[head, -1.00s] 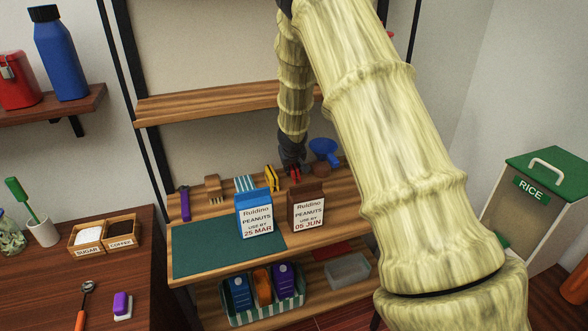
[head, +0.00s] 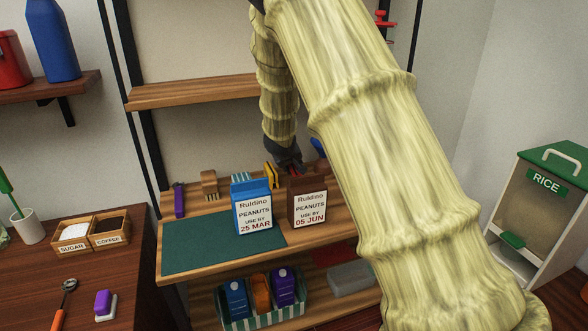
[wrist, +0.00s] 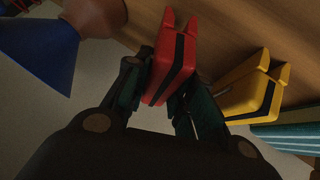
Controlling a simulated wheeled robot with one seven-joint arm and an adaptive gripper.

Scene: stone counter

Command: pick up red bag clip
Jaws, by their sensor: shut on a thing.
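The red bag clip (wrist: 172,58) stands between the two fingers of my gripper (wrist: 155,97) in the wrist view. My gripper is shut on it, with a finger against each side. The clip's far end points at the wooden shelf board. In the head view my gripper (head: 290,164) is low over the back of the shelf, behind the brown peanut carton (head: 308,204). There only a small bit of red shows, and most of the clip is hidden.
A yellow clip (wrist: 252,90) is close to the right of my gripper in the wrist view. A blue funnel (wrist: 40,52) is to the left. The blue peanut carton (head: 252,210) stands in front. The green mat (head: 200,246) has bare room.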

